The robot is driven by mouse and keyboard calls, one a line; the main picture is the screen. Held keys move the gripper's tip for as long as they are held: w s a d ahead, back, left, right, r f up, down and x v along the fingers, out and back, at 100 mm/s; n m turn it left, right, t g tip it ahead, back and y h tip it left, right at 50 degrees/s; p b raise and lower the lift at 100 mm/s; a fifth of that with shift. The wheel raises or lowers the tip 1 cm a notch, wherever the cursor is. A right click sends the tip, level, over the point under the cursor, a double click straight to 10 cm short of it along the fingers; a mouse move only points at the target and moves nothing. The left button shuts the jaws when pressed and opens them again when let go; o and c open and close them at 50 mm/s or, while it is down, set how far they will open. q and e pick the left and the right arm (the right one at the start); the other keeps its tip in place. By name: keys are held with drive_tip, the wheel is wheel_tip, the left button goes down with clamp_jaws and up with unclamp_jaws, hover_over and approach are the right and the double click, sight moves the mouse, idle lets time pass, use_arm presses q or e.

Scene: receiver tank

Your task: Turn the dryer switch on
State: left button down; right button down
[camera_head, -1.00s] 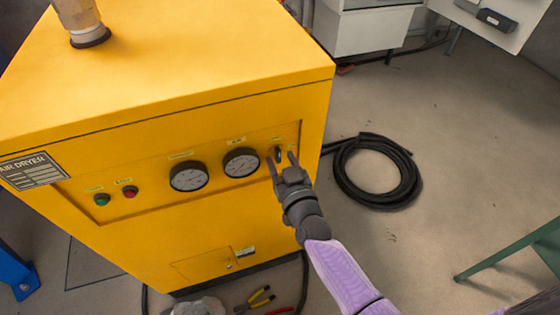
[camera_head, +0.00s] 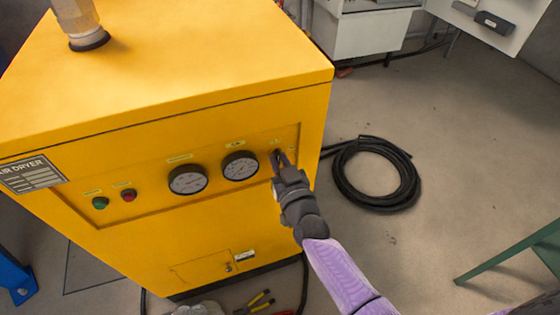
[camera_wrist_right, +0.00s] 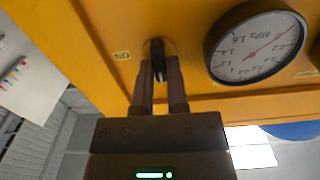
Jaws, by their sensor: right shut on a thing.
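The yellow air dryer (camera_head: 170,75) stands on the left with its control panel facing me. The black dryer switch (camera_wrist_right: 157,62) is at the panel's right end; in the right wrist view it sits between my fingertips. In the head view my fingers mostly hide it. My right gripper (camera_head: 280,160) is at the panel, shut on the switch; its two fingers also show in the right wrist view (camera_wrist_right: 158,75). My left gripper is not in view.
Two round gauges (camera_head: 240,166) sit left of the switch, one close by. A green button (camera_head: 100,203) and a red button (camera_head: 129,196) are farther left. A coiled black hose (camera_head: 376,173) and pliers (camera_head: 261,302) lie on the floor. A green frame (camera_head: 510,248) stands right.

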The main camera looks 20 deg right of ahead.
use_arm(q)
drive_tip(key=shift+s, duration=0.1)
use_arm(e)
drive_tip(key=shift+m, duration=0.7)
drive_tip(key=m, duration=0.2)
drive_tip(key=shift+d+m, duration=0.1)
drive_tip(key=shift+m, duration=0.2)
drive_tip(key=m, duration=0.5)
drive_tip(key=shift+f+m, duration=0.15)
drive_tip(key=shift+m, duration=0.15)
drive_tip(key=m, duration=0.3)
drive_tip(key=shift+d+b, duration=0.1)
drive_tip(key=shift+b, duration=0.2)
drive_tip(key=m, duration=0.2)
drive_tip(key=shift+f+m, duration=0.1)
drive_tip(key=shift+m, duration=0.3)
drive_tip(key=shift+m+b, duration=0.35)
drive_tip(key=shift+m, duration=0.45)
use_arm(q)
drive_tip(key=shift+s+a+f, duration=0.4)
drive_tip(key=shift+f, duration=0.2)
use_arm(e)
drive_tip(key=shift+m, duration=0.3)
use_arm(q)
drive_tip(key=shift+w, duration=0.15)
